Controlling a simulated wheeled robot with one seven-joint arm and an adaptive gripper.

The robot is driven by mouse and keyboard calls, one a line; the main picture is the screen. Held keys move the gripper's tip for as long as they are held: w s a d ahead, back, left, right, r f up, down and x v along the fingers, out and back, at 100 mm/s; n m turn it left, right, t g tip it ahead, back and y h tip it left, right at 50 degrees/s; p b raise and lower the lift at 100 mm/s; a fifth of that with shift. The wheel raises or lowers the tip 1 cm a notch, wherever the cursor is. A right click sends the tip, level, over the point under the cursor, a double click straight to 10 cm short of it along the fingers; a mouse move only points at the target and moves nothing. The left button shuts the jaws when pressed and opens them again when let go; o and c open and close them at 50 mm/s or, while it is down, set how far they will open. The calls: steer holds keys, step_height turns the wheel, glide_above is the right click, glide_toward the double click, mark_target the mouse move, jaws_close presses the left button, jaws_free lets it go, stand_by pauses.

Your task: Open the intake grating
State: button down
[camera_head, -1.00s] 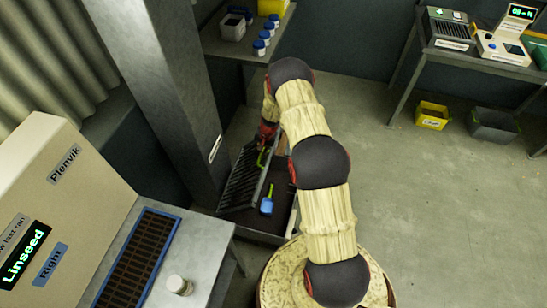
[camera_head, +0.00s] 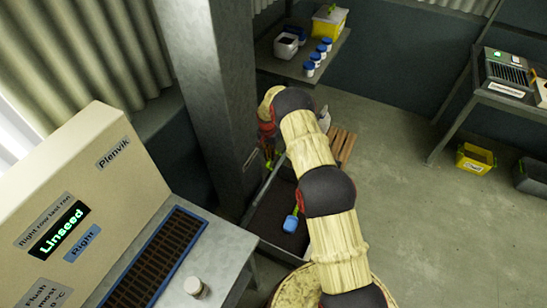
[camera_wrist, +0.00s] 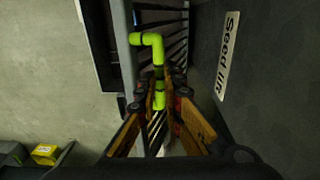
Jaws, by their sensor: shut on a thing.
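The intake grating (camera_wrist: 178,48) shows in the wrist view as dark parallel bars beside a bright green bent handle (camera_wrist: 150,40). My gripper (camera_wrist: 160,104) is shut on this handle, with one finger on each side. In the head view the grating stands steeply, almost edge-on, next to the grey column, partly hidden. The green handle (camera_head: 269,163) is just visible below my gripper (camera_head: 267,146). The intake bin (camera_head: 258,242) lies uncovered to the right, with dark contents and a blue scoop (camera_head: 291,223) inside.
The grey column (camera_head: 210,90) stands close left of my gripper; a "Seed lin" label (camera_wrist: 228,55) is close by. A shelf (camera_head: 295,65) with blue-lidded jars is behind. The Plenvik console (camera_head: 75,200) is front left.

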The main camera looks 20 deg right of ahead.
steer(key=shift+s+f, duration=0.4)
steer(key=shift+f, duration=0.3)
steer(key=shift+s+f, duration=0.4)
steer(key=shift+f, duration=0.25)
steer(key=c, duration=2.3)
jaws_free()
steer(key=shift+o, duration=0.5)
steer(key=shift+w+d+f, duration=0.1)
steer(key=shift+w+f, duration=0.35)
steer(key=shift+o, duration=0.6)
steer(key=shift+w+r, duration=0.1)
steer(key=shift+w, duration=0.15)
steer(key=shift+o, duration=1.2)
steer(key=shift+s+r, duration=0.25)
steer(key=shift+r, duration=0.25)
steer(key=shift+w+f, duration=0.1)
steer(key=shift+w, duration=0.1)
steer(key=shift+r, duration=0.2)
step_height(320, 180, up, 12)
steer(key=shift+w+a+f, duration=0.15)
steer(key=shift+w+a, duration=0.05)
steer(key=shift+a, duration=0.05)
